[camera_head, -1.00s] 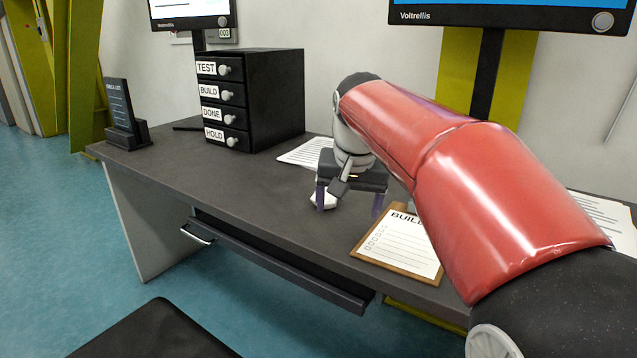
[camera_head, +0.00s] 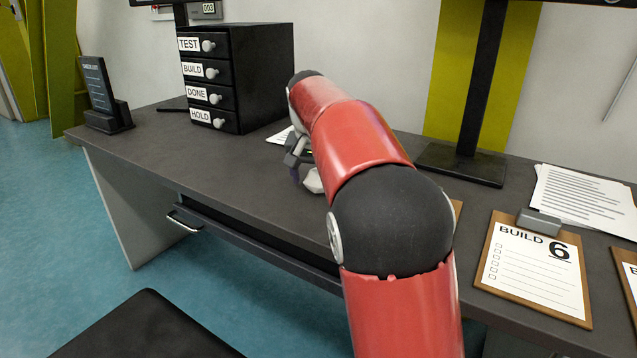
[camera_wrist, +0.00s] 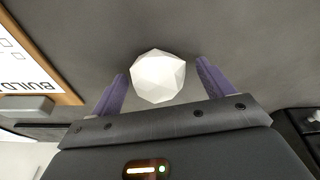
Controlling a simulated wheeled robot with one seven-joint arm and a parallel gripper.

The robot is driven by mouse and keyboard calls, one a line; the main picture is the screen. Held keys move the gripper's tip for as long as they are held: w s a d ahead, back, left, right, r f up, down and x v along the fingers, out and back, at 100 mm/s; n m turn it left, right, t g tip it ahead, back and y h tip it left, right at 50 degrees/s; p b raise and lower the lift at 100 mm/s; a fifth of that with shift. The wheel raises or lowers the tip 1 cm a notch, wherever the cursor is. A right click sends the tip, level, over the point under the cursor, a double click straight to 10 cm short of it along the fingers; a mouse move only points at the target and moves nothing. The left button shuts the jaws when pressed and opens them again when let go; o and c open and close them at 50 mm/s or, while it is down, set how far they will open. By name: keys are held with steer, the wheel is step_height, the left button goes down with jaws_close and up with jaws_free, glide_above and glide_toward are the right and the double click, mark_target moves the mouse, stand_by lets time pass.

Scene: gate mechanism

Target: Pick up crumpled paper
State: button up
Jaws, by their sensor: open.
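The crumpled paper (camera_wrist: 158,76) is a white faceted ball on the dark desk. In the wrist view it sits between the tips of my open gripper (camera_wrist: 160,82), with the purple fingers on either side; a gap shows at the right finger, and the left finger is close to it. In the head view the paper (camera_head: 313,181) shows as a small pale lump on the desk, partly hidden by my red arm. My gripper (camera_head: 299,165) is low over the desk there, mostly hidden by the arm.
A black drawer unit (camera_head: 262,80) stands at the back left. Clipboards, one marked BUILD 6 (camera_head: 535,268), and paper sheets (camera_head: 585,200) lie to the right. A monitor stand (camera_head: 470,160) is behind. A checklist holder (camera_head: 100,95) stands at the left. The desk's left part is clear.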

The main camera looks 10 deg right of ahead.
mark_target(317, 173)
steer(key=shift+f, duration=0.15)
steer(key=c, duration=1.1)
steer(key=shift+o, duration=0.2)
step_height(317, 173, up, 20)
steer(key=p, duration=0.5)
steer(key=shift+d, duration=0.1)
stand_by(0.4)
